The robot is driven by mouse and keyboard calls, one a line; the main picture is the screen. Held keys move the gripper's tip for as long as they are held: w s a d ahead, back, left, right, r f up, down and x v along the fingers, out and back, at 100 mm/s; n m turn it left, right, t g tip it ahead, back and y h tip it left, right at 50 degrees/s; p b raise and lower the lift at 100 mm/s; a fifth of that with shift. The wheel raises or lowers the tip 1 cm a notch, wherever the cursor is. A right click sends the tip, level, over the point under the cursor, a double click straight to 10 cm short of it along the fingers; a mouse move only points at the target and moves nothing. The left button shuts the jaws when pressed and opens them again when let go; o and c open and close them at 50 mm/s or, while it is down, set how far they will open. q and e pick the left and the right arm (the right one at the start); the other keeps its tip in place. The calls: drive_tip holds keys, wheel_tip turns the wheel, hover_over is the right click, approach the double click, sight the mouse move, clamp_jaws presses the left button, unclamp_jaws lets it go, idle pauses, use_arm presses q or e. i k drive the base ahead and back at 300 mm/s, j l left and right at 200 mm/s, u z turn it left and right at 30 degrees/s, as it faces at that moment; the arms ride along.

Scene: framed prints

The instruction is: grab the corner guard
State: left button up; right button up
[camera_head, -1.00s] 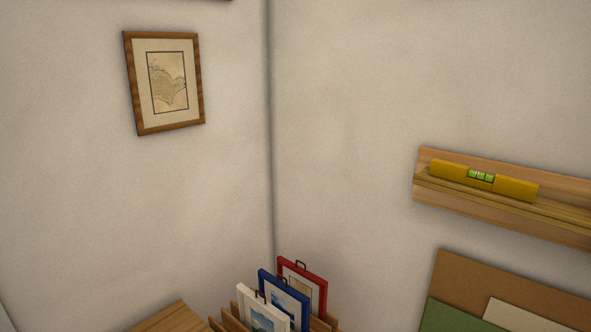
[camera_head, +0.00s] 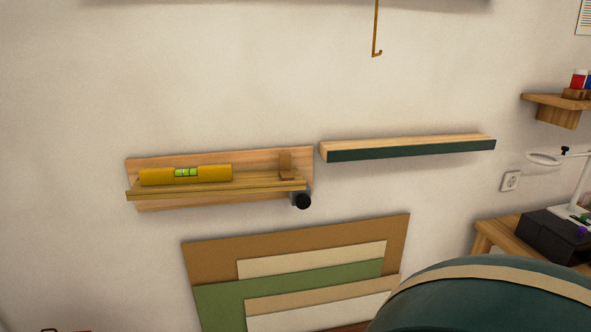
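A small brown angled piece (camera_head: 287,166) stands at the right end of a wooden wall ledge (camera_head: 265,187). It may be the corner guard, but it is too small to be sure. A yellow spirit level (camera_head: 186,175) lies on the same ledge, to its left. A dark round knob (camera_head: 302,200) sticks out below the ledge's right end. Neither of my grippers is in view.
A long shelf with a dark green front (camera_head: 410,149) is to the right. Large boards (camera_head: 215,262) lean against the wall below. A big dark green rounded thing with a tan band (camera_head: 470,295) covers the lower right. A hook (camera_head: 376,52) hangs above.

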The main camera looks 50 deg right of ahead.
sight(286, 172)
drive_tip(key=z, duration=1.5)
drive_tip(key=i+l, duration=0.1)
drive_tip(key=l, duration=0.3)
drive_tip(key=i+l+u, duration=0.1)
drive_tip(key=l, duration=0.25)
drive_tip(key=i+l+u, duration=0.1)
drive_tip(key=l, duration=0.3)
drive_tip(key=i+l, duration=0.1)
drive_tip(key=l, duration=0.3)
